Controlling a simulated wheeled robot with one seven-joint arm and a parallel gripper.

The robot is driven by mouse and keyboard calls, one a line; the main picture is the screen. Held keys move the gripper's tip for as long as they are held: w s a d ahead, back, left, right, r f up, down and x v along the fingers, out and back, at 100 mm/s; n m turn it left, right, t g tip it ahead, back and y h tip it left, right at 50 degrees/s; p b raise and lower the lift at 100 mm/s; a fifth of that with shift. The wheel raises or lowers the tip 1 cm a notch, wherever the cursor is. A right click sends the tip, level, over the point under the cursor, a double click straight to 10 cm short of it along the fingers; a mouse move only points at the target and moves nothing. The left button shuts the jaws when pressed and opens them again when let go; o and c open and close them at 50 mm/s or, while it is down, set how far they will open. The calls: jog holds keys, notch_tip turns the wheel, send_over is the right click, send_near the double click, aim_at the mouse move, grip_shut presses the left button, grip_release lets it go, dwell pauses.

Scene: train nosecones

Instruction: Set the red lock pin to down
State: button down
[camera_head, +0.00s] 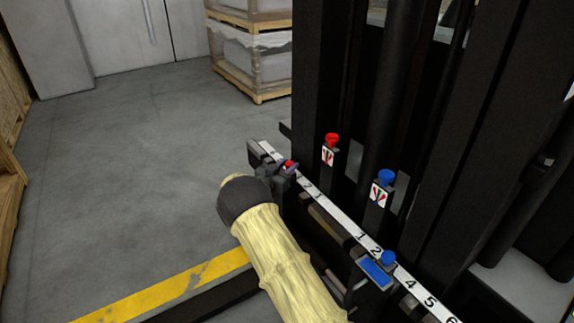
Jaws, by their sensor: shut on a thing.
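The red lock pin (290,163) is a small red knob at the left end of the numbered rail, mostly covered by my gripper. My gripper (284,171) comes from the lower right on my pale yellow arm and is shut on the red pin. Only a little red shows at its fingertips. How high the pin sits cannot be told.
A white numbered rail (336,213) runs to the lower right. A blue pin (388,258) stands there beside a blue plate (375,272). A red knob (332,139) and a blue knob (386,176) top labelled posts. Black mast columns rise behind; the left floor is open.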

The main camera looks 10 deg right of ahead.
jog(key=c, duration=1.1)
grip_release()
jog(key=shift+f, duration=0.2)
jog(key=shift+o, duration=0.2)
jog(key=p+v, duration=0.5)
jog(key=v, duration=1.2)
jog(key=shift+s+a, duration=0.2)
jog(key=shift+r, duration=0.15)
